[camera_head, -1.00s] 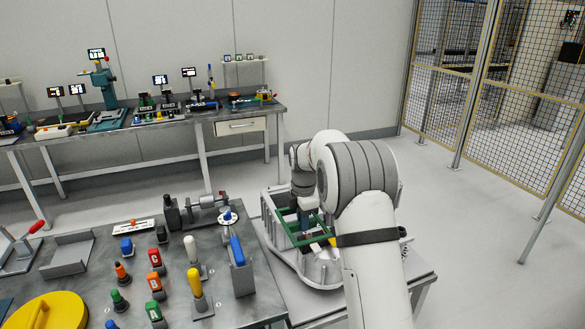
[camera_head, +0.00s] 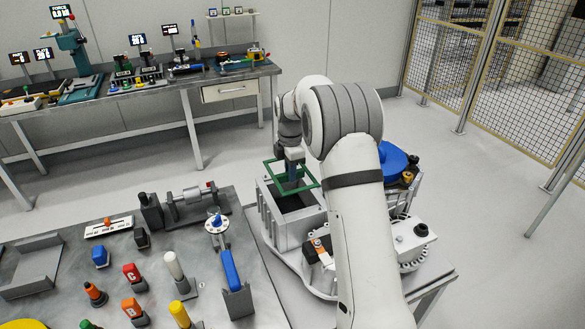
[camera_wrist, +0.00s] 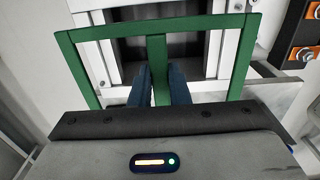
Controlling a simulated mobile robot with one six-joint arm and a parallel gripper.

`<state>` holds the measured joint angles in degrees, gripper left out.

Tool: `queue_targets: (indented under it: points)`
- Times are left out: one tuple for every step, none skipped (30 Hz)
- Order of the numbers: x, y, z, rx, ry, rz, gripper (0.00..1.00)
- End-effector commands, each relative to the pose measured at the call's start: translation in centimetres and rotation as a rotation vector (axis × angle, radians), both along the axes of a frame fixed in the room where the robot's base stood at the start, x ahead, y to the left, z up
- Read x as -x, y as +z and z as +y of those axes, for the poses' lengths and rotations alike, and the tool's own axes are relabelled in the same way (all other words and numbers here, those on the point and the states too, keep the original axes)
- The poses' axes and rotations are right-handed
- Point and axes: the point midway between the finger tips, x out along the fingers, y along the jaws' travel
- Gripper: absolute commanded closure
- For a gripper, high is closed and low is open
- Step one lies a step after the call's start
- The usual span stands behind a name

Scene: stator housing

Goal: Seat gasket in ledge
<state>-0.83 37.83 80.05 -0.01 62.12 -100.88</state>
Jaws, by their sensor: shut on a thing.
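The gasket (camera_head: 310,178) is a green rectangular frame with a bar across its middle. My gripper (camera_wrist: 160,80) is shut on that middle bar, with a dark finger on each side of it. In the head view my gripper (camera_head: 291,176) points down and holds the gasket above the box-shaped opening of the grey stator housing (camera_head: 270,222). In the wrist view the gasket (camera_wrist: 72,58) spans the housing opening, and the pale housing rim (camera_wrist: 98,66) shows inside and beyond it. The gasket looks apart from the rim. The ledge itself cannot be clearly made out.
A blue round part (camera_head: 397,160) stands behind my arm on the right. A white block (camera_head: 410,236) with dark knobs lies on the housing's right side. The left bench (camera_head: 60,262) holds several coloured handles and a blue-topped holder (camera_head: 231,272).

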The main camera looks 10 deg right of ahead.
Motion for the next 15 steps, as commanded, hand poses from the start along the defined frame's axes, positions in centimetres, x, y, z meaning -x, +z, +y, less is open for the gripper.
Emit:
queue_targets:
  points:
    - [0.0,0.0,-0.1,0.000,-0.001,0.000,1.00]
    - [0.0,0.0,-0.1,0.000,-0.001,0.000,1.00]
    - [0.0,0.0,-0.2,0.000,-0.002,0.000,1.00]
    - [0.0,0.0,-0.2,0.000,-0.003,0.000,1.00]
    - [0.0,0.1,-0.2,0.000,-0.003,0.000,1.00]
    - [0.0,0.1,-0.3,-0.001,-0.003,0.000,1.00]
    - [-0.1,0.1,-0.4,-0.001,-0.003,0.000,1.00]
    - [0.0,-0.1,-0.4,-0.001,-0.003,0.000,1.00]
    - [0.0,-0.2,-0.3,-0.001,-0.003,0.000,1.00]
    - [0.0,-0.4,-0.3,-0.001,-0.003,0.000,1.00]
    - [0.0,-0.5,-0.3,-0.001,-0.003,0.000,1.00]
    - [0.0,-0.7,-0.3,-0.001,-0.003,0.000,1.00]
    - [0.0,-0.9,-0.3,-0.001,-0.003,0.001,1.00]
    - [0.0,-1.0,-0.3,-0.001,-0.003,0.001,1.00]
    - [0.0,-1.3,-0.3,-0.001,-0.003,0.000,1.00]
